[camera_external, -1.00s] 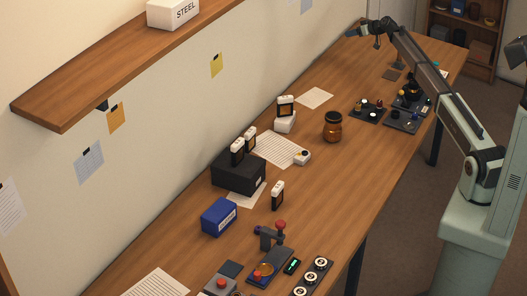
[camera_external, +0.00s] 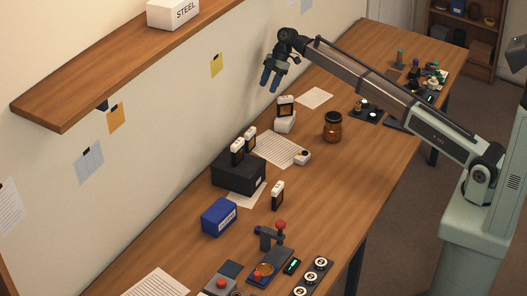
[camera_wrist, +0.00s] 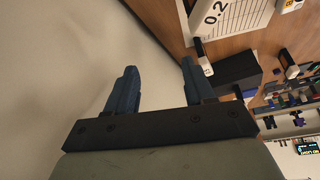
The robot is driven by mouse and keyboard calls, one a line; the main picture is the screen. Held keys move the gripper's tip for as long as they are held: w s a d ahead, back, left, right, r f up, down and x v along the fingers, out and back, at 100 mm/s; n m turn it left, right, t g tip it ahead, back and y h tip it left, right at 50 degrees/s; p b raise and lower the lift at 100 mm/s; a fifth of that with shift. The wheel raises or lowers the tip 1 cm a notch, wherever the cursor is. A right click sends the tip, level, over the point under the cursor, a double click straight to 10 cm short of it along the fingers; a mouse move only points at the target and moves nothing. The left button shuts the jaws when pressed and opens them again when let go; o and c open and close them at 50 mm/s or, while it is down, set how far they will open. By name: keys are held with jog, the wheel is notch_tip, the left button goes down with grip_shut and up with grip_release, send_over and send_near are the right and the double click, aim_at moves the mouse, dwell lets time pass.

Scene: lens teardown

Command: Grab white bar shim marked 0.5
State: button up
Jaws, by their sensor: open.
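Several white-topped, dark-framed bar pieces stand on the bench. One (camera_external: 285,104) is on a small white block, two (camera_external: 237,151) (camera_external: 250,138) are at the black box, and one (camera_external: 277,194) stands on the bare bench. Their marks are too small to read in the external view. In the wrist view a large white label (camera_wrist: 212,16) reads 0.2, and a white-topped piece (camera_wrist: 203,57) stands near the black box; I cannot make out a 0.5. My gripper (camera_external: 270,82) is open and empty, in the air near the wall, above and left of the white block. Its blue fingers (camera_wrist: 158,68) show apart in the wrist view.
A black box (camera_external: 238,173), a blue box (camera_external: 219,217) and a brown jar (camera_external: 333,127) stand on the bench (camera_external: 350,190). A wooden shelf (camera_external: 120,70) juts from the wall at the left. The bench's middle right is clear.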

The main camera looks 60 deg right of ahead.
aim_at(247, 132)
jog(key=a+n+h, duration=0.1)
jog(key=a, duration=0.6)
jog(key=s+a+f+n+g+h, duration=0.1)
jog(key=a+n+h, duration=0.1)
jog(key=a, duration=0.5)
jog(key=s+a+n+g+h, duration=0.1)
jog(key=a+h, duration=0.1)
jog(key=a, duration=0.5)
jog(key=shift+s+f+n, duration=0.1)
jog(key=shift+f+n, duration=0.2)
jog(key=shift+n, duration=0.1)
notch_tip(247, 132, down, 8)
jog(key=shift+d+f, duration=0.1)
jog(key=shift+f, duration=0.05)
jog(key=shift+s+d+f, duration=0.1)
jog(key=shift+s+f, duration=0.1)
jog(key=shift+f, duration=1.15)
jog(key=shift+s+f, duration=0.15)
jog(key=shift+f, duration=1.15)
jog(key=shift+c, duration=0.2)
grip_shut()
jog(key=shift+r, duration=0.1)
